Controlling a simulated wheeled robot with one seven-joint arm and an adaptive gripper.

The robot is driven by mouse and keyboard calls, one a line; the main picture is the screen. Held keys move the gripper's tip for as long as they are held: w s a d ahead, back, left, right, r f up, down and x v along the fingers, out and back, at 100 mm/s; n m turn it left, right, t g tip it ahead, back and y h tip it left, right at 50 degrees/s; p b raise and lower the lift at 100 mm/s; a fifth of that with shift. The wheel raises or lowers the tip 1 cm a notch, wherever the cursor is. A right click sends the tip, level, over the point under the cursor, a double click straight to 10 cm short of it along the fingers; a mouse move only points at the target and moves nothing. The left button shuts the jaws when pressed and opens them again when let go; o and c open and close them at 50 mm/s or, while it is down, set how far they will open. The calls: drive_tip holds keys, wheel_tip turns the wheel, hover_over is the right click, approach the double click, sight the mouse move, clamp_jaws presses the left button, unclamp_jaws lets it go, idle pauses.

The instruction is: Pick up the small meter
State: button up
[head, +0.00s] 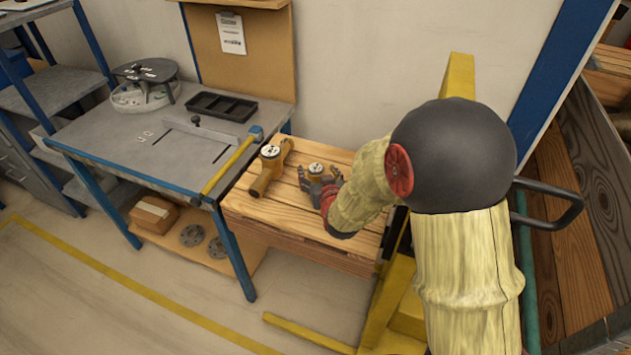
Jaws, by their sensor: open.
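Two brass-coloured meters with round dials sit on a slatted wooden crate top in the head view. The larger meter (268,168) stands at the left of the crate. The small meter (314,170) stands to its right, near the middle of the crate. My gripper (322,185) reaches in from the right and is open, with its fingers at the small meter. One finger shows in front of the meter and one beyond it. The meter's lower body is partly hidden by the fingers, and I cannot tell whether they touch it.
The wooden crate (262,210) adjoins a grey workbench (150,155) with a blue frame. A yellow-handled tool (228,165) lies along the bench's right edge. A black tray (222,106) sits at the back. A yellow post (459,75) stands behind my arm.

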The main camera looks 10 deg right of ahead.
drive_tip(key=x, duration=0.3)
drive_tip(key=shift+a+f+b, duration=0.1)
drive_tip(key=shift+f+b, duration=0.1)
drive_tip(key=shift+b, duration=0.15)
drive_tip(key=shift+c, duration=1.2)
drive_tip(key=shift+r, duration=0.1)
clamp_jaws()
